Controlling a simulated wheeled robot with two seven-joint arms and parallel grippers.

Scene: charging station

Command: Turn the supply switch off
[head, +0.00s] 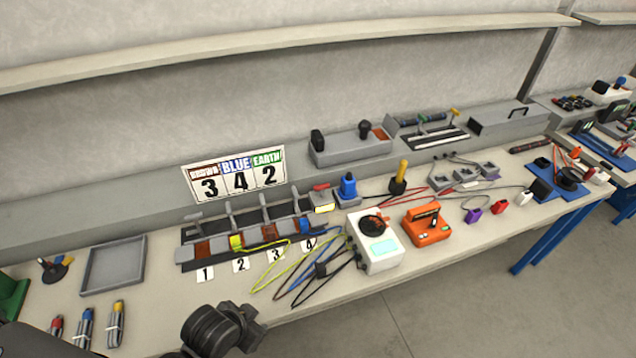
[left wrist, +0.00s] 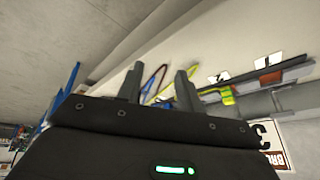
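A small grey box (head: 318,198) with a red lever (head: 320,186) and a yellow label stands at the right end of the terminal row in the head view; it looks like the supply switch. Its label is too small to read, and I cannot tell its on or off position. My left gripper (left wrist: 160,76) shows two fingers apart with nothing between them in the left wrist view. In the head view, dark parts of my left arm are at the bottom edge, in front of the bench and well apart from the red lever. My right gripper is not in view.
A blue-topped device (head: 347,187) stands just right of the lever. A white meter box (head: 376,245) and an orange tester (head: 428,226) stand in front and to the right. Loose wires lie before the terminals. A grey tray (head: 114,265) lies at left; a shelf (head: 290,42) runs above.

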